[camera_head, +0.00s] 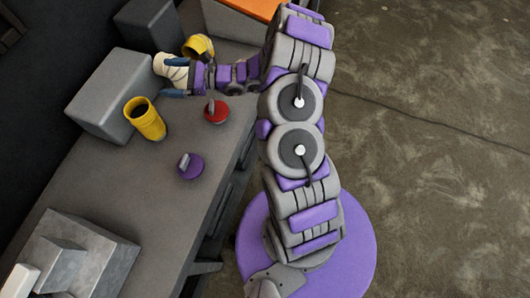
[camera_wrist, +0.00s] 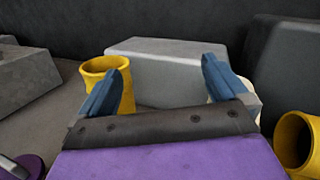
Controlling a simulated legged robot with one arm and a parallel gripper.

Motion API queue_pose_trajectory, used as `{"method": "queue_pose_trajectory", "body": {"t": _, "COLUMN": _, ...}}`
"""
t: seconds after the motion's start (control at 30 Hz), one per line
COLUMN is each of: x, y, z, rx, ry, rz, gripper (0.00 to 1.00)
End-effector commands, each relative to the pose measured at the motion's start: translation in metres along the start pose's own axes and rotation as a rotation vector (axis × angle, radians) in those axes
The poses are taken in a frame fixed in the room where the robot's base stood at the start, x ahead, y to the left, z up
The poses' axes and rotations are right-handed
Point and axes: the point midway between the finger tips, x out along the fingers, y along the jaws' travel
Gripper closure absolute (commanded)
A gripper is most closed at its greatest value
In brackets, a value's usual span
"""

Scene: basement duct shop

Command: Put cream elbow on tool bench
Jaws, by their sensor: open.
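The cream elbow (camera_head: 174,71) is on the long grey bench top (camera_head: 165,185) in the head view, beside the large grey box. My gripper (camera_head: 170,80) is open at the cream elbow, with its blue fingertips close around or beside it; I cannot tell if they touch it. In the wrist view my gripper (camera_wrist: 165,80) has its fingers spread. Only slivers of the cream elbow (camera_wrist: 211,99) show there, behind the right finger. I cannot tell which surface is the tool bench.
Yellow pipe pieces (camera_head: 148,120) (camera_head: 199,46) stand on both sides of my gripper. A grey box (camera_head: 100,95) and dark box (camera_head: 148,25) stand behind. A red-based piece (camera_head: 215,112), purple piece (camera_head: 190,167) and metal blocks (camera_head: 75,255) are nearer. An orange surface (camera_head: 255,8) lies beyond.

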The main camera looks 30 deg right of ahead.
Motion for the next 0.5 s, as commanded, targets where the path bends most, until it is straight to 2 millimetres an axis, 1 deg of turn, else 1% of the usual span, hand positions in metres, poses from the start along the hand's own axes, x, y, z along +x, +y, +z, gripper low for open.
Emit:
{"method": "queue_pose_trajectory", "body": {"t": 0.03, "x": 0.012, "y": 0.016, "z": 0.026, "rx": -0.046, "ry": -0.015, "rz": 0.074, "gripper": 0.00}}
{"method": "queue_pose_trajectory", "body": {"t": 0.07, "x": 0.017, "y": 0.029, "z": 0.038, "rx": -0.068, "ry": -0.020, "rz": 0.121, "gripper": 0.00}}
{"method": "queue_pose_trajectory", "body": {"t": 0.1, "x": 0.023, "y": 0.045, "z": 0.054, "rx": -0.101, "ry": -0.026, "rz": 0.184, "gripper": 0.00}}
{"method": "queue_pose_trajectory", "body": {"t": 0.17, "x": 0.029, "y": 0.070, "z": 0.076, "rx": -0.149, "ry": -0.033, "rz": 0.276, "gripper": 0.00}}
{"method": "queue_pose_trajectory", "body": {"t": 0.2, "x": 0.031, "y": 0.086, "z": 0.090, "rx": -0.185, "ry": -0.036, "rz": 0.335, "gripper": 0.00}}
{"method": "queue_pose_trajectory", "body": {"t": 0.27, "x": 0.031, "y": 0.110, "z": 0.108, "rx": -0.237, "ry": -0.036, "rz": 0.425, "gripper": 0.00}}
{"method": "queue_pose_trajectory", "body": {"t": 0.3, "x": 0.030, "y": 0.126, "z": 0.120, "rx": -0.275, "ry": -0.035, "rz": 0.485, "gripper": 0.00}}
{"method": "queue_pose_trajectory", "body": {"t": 0.37, "x": 0.027, "y": 0.150, "z": 0.134, "rx": -0.328, "ry": -0.030, "rz": 0.572, "gripper": 0.00}}
{"method": "queue_pose_trajectory", "body": {"t": 0.4, "x": 0.023, "y": 0.167, "z": 0.143, "rx": -0.365, "ry": -0.025, "rz": 0.631, "gripper": 0.00}}
{"method": "queue_pose_trajectory", "body": {"t": 0.5, "x": 0.009, "y": 0.204, "z": 0.161, "rx": -0.457, "ry": -0.006, "rz": 0.773, "gripper": 0.00}}
